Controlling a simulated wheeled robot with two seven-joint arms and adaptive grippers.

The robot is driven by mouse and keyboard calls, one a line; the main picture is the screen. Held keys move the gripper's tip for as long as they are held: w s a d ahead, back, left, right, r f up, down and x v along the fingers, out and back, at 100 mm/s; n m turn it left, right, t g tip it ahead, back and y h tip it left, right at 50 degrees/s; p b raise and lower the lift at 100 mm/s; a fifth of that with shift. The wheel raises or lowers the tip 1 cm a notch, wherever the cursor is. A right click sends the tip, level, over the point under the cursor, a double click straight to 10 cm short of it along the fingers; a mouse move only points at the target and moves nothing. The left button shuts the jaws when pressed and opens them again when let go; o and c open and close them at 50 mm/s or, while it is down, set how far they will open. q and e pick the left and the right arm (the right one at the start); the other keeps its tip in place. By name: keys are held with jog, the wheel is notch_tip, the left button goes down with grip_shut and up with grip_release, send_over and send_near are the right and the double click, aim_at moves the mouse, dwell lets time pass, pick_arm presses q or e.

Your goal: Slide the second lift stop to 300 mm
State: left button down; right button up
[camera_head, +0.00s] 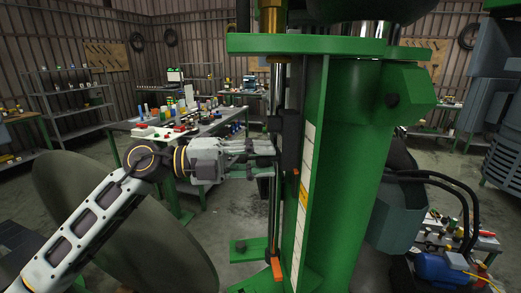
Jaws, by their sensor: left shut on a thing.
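My left gripper (270,160) reaches in from the left at mid-height. Its fingers are shut at the thin vertical rod (272,215) on the front of the green machine column (345,170). The gripped part is mostly hidden by the fingers, so I cannot tell its exact shape; it appears to be a lift stop on the rod. A dark block (291,138) is just right of the fingertips. A pale scale strip (304,190) runs down the column beside the rod; its numbers are too small to read. An orange piece (277,268) sits low near the rod's foot. My right gripper is out of view.
A green plate (310,45) overhangs the rod at the top. A green foot bracket (250,249) stands below. A large grey disc-like body (125,225) lies behind my left arm. A cluttered workbench (190,125) stands farther back. Black hoses (445,185) curve at the right.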

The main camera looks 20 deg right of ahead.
pick_arm(q)
jog(key=shift+f+b, duration=0.3)
jog(key=shift+f, duration=0.85)
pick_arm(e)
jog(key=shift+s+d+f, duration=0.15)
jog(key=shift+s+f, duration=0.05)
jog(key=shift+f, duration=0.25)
pick_arm(q)
jog(key=c, duration=1.1)
grip_release()
jog(key=shift+r, duration=0.1)
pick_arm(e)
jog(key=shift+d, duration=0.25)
pick_arm(q)
jog(key=shift+o, duration=0.2)
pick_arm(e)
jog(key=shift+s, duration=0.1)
pick_arm(q)
jog(key=v, duration=1.2)
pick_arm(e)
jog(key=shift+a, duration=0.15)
